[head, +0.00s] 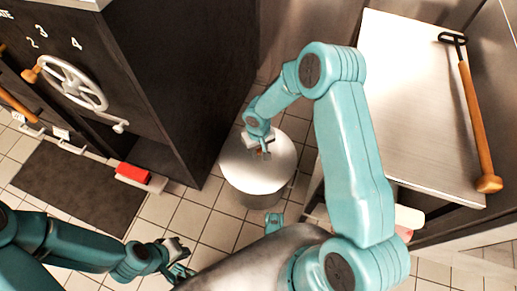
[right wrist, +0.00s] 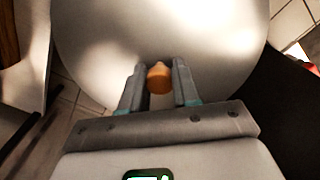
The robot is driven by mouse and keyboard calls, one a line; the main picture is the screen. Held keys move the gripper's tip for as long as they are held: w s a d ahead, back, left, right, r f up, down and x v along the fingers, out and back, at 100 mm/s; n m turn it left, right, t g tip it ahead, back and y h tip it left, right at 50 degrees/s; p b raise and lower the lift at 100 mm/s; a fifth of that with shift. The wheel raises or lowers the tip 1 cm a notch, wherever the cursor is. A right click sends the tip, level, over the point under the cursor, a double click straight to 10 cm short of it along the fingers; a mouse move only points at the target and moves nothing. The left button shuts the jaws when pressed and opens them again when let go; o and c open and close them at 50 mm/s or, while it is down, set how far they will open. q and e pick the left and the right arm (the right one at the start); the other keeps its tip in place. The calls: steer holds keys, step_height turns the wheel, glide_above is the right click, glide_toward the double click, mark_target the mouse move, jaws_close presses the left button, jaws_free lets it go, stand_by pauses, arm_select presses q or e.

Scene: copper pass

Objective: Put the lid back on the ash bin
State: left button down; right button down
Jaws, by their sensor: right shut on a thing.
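The round, pale metal lid (head: 240,165) lies over the top of the ash bin (head: 250,197) on the tiled floor, in the middle of the head view. My right gripper (head: 264,152) reaches down onto the lid's middle. In the right wrist view, the fingers of my right gripper (right wrist: 159,82) are shut on the lid's orange wooden knob (right wrist: 160,78), and the lid (right wrist: 160,30) fills the upper part. I cannot tell whether the lid rests fully on the rim. My left gripper (head: 183,262) is low at the left, away from the bin; its jaw state is unclear.
A dark cabinet (head: 170,80) with a handwheel (head: 75,85) stands left of the bin. A metal worktop (head: 405,110) at the right bears a wooden-handled tool (head: 475,120). A dark mat (head: 75,190) and a red block (head: 133,173) are at the left.

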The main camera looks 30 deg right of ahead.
stand_by(0.3)
steer(key=shift+c, duration=1.3)
jaws_free()
steer(key=shift+r, duration=0.1)
steer(key=shift+r+p, duration=2.1)
steer(key=shift+r, duration=1.35)
steer(key=shift+c, duration=0.3)
jaws_close()
